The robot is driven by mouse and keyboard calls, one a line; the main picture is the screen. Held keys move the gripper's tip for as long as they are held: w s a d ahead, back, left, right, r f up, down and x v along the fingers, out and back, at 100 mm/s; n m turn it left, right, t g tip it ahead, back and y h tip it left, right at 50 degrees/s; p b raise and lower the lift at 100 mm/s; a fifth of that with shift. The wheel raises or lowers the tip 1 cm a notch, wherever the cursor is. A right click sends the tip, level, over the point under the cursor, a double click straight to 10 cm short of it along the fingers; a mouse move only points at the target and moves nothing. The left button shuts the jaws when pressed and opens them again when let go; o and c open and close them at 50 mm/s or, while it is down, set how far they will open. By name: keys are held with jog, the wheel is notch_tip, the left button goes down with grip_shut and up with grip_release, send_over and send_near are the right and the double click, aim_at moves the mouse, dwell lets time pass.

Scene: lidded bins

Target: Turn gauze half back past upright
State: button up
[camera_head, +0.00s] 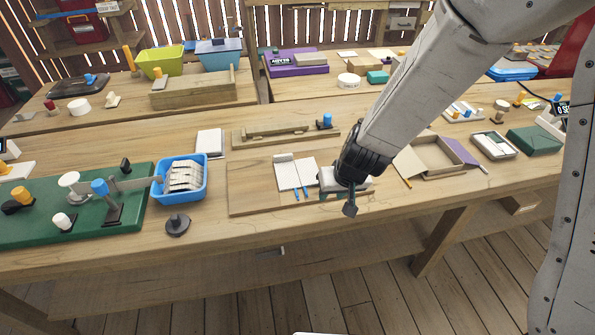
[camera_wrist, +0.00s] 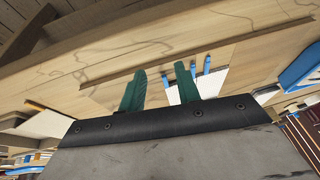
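No label reading gauze is legible, so I cannot tell which thing is the gauze half. A white flat piece with two blue strips (camera_head: 291,174) lies on a wooden board (camera_head: 245,190) at the middle of the bench. In the wrist view, part of a white piece (camera_wrist: 173,96) and blue strips (camera_wrist: 207,65) show beside and behind the right finger. My gripper (camera_head: 338,198) is low over the board's right part, just right of the white piece. In the wrist view its green fingers (camera_wrist: 160,78) stand apart with nothing seen gripped between them. My wrist hides the board's right end.
A blue bin (camera_head: 181,196) with white pieces stands left of the board, near a dark knob (camera_head: 177,225). A wooden fixture (camera_head: 285,134) lies behind the board. An open box (camera_head: 435,157) stands right of my wrist. Bare bench lies along the front edge.

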jog(key=shift+s+d+r, duration=0.2)
jog(key=shift+s+r, duration=0.55)
jog(key=shift+r, duration=0.25)
jog(key=shift+s+d+r, duration=0.2)
jog(key=shift+s+r, duration=0.5)
jog(key=shift+r, duration=0.3)
jog(key=shift+c, duration=0.2)
